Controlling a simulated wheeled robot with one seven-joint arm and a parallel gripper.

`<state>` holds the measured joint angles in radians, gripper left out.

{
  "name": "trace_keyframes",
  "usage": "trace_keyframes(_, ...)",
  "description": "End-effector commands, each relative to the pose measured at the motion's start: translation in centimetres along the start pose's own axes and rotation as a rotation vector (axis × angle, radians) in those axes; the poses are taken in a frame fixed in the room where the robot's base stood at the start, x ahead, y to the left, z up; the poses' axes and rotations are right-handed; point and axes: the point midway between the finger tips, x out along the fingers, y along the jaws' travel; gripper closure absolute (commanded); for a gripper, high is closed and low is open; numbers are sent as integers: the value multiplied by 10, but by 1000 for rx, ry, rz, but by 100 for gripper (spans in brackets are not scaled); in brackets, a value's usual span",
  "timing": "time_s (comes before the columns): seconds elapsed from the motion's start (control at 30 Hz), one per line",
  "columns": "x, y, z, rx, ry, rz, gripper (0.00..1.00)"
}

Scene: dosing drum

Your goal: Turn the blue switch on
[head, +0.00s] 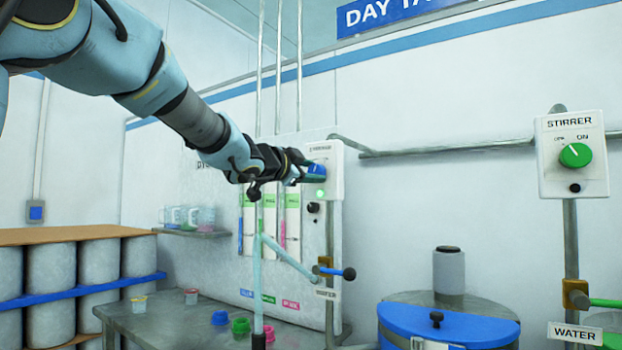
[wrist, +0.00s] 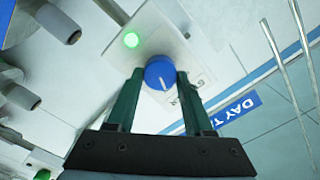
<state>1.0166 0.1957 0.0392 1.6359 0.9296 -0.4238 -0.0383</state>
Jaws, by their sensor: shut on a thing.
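The blue switch (head: 316,170) is a round knob on a white panel (head: 328,187) on the wall, partly hidden by my gripper in the head view. In the wrist view the blue knob (wrist: 160,73) has a white pointer line and sits between my two green fingers. My gripper (head: 297,168) is shut on the knob, with its fingertips (wrist: 160,80) on either side of it. A green lamp (head: 320,193) on the panel is lit; it also glows in the wrist view (wrist: 131,40). The panel's on and off marks are not readable.
A stirrer box (head: 573,155) with a green knob is on the wall at right. A blue-lidded drum (head: 445,325) stands below. A pipe valve with a blue handle (head: 337,272) is under the panel. Small coloured cups (head: 240,326) stand on the metal table at left.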

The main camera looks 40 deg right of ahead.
Motion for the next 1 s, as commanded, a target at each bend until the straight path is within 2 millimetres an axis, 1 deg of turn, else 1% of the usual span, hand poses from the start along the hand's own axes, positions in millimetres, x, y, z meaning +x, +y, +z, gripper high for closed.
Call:
trace_keyframes(0.1,0,1,1,60,1,0,100)
trace_keyframes(0.3,0,1,0,127,0,0,100)
trace_keyframes(0.87,0,1,0,158,0,1,100)
trace_keyframes(0.9,0,1,0,158,0,1,45)
trace_keyframes(1.0,0,1,0,157,0,1,34)
